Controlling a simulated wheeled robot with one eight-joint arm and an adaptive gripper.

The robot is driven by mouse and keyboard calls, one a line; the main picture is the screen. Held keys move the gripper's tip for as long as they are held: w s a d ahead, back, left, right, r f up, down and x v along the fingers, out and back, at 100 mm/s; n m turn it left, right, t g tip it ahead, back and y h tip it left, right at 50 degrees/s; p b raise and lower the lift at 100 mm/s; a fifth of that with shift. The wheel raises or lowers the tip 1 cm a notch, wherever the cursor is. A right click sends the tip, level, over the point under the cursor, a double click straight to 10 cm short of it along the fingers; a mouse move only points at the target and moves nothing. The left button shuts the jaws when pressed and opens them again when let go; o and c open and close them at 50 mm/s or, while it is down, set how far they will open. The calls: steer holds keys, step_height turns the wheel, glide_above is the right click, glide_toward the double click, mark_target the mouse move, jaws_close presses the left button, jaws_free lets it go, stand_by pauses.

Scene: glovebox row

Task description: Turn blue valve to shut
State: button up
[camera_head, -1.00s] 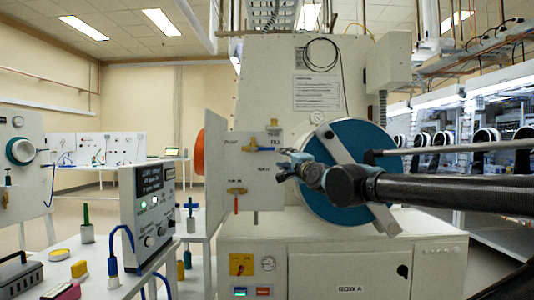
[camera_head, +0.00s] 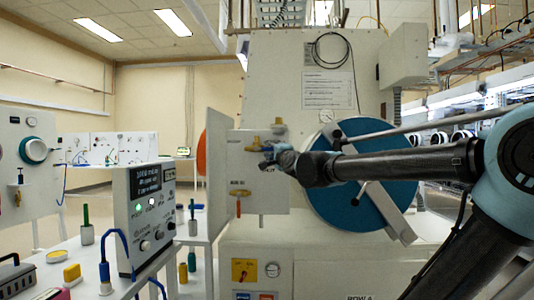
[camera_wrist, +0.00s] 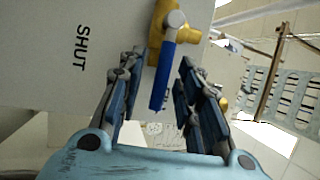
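The blue valve's brass body (camera_head: 268,140) is at the upper right of a white panel (camera_head: 245,172) in the head view. The gripper hides most of its blue lever there. In the wrist view the blue lever (camera_wrist: 163,78) extends from the brass body (camera_wrist: 177,40), and the word SHUT (camera_wrist: 81,46) is printed on the panel beside it. My gripper (camera_head: 272,160) is at the panel. In the wrist view its open fingers (camera_wrist: 158,66) stand on either side of the lever, with gaps visible on both sides. I cannot tell whether the lever is fully between the pads.
A second brass valve with a red-orange lever (camera_head: 238,204) is lower on the panel. A large blue round door (camera_head: 345,200) with a grey bar is right of the panel. A control box (camera_head: 150,212) and a bench (camera_head: 60,250) with small items stand at left.

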steer(key=shift+w+a+r, duration=0.1)
steer(key=shift+w+a, duration=0.05)
steer(key=shift+w, duration=0.45)
jaws_close()
steer(key=shift+a+f+m+t+h, duration=0.8)
steer(key=shift+m+h, duration=1.2)
steer(key=shift+m, duration=2.25)
steer(key=shift+a+f+m+t+h, duration=0.4)
steer(key=shift+a+f+m+h, duration=1.2)
steer(key=shift+m, duration=2.6)
steer(key=shift+a+f+m+t+h, duration=0.6)
steer(key=shift+m+h, duration=1.8)
steer(key=shift+m, duration=1.85)
steer(key=shift+r, duration=0.1)
